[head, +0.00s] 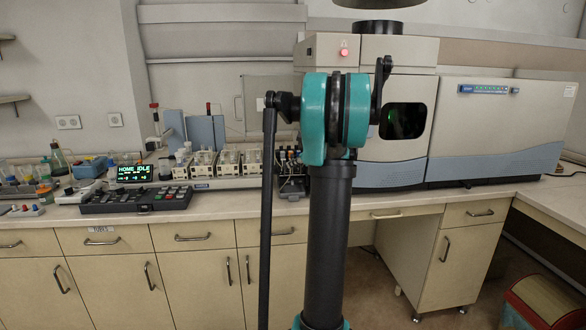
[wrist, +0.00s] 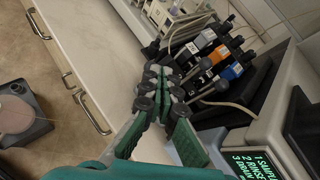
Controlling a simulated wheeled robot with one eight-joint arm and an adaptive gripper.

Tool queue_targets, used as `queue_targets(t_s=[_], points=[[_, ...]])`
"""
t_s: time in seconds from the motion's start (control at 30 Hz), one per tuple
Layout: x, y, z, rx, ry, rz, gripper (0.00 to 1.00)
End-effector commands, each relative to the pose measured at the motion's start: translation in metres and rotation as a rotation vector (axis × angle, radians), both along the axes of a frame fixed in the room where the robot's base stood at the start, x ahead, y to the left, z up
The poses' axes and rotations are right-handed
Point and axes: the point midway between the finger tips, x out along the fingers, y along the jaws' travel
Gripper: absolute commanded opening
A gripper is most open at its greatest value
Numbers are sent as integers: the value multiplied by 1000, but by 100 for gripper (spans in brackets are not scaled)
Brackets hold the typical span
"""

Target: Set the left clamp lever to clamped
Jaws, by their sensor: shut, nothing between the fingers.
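The pump block (wrist: 212,62) with its clamp levers is in the upper middle of the wrist view, with black parts and blue, orange and white patches. Several black-ended levers stick out from it, and I cannot tell which is the left one or how it is set. My gripper (wrist: 166,80) is shut and empty, its fingertips together just in front of the pump's near side. I cannot tell whether they touch a lever. In the head view the pump block (head: 291,172) shows beside my arm, partly covered by it, and my gripper is hidden.
The white counter (wrist: 100,45) lies left of the gripper in the wrist view, with drawers below. A lit display (wrist: 262,165) is at the lower right. In the head view, the large spectrometer (head: 495,130) stands to the right, and a keypad (head: 135,200) and bottle racks (head: 225,162) stand left.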

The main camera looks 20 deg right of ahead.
Motion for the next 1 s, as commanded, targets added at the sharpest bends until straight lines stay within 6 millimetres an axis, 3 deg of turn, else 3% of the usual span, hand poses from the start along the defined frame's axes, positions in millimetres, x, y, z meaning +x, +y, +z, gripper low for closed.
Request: queue_targets(t_s=[1.0], points=[[18, -5, 14, 55, 194, 1, 0]])
